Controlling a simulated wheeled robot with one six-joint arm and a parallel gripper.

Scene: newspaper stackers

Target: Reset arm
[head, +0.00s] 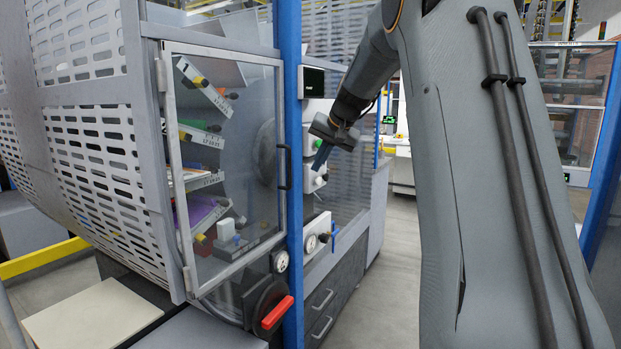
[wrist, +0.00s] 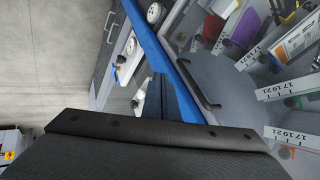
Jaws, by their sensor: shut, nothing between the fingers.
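My gripper (head: 321,157) hangs at the end of my dark arm in the head view, in front of the machine's side panel and to the right of the blue post. Its narrow fingers are together and hold nothing. In the wrist view the gripper (wrist: 158,95) points toward the blue post and the machine's side. The fingers look apart from the machine, though the exact gap is hard to judge.
A machine with a glazed door (head: 225,160) stands at left, with a black door handle (head: 284,167) and a red lever (head: 277,312). A blue post (head: 292,100) runs beside it. Grey floor (head: 396,250) is free.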

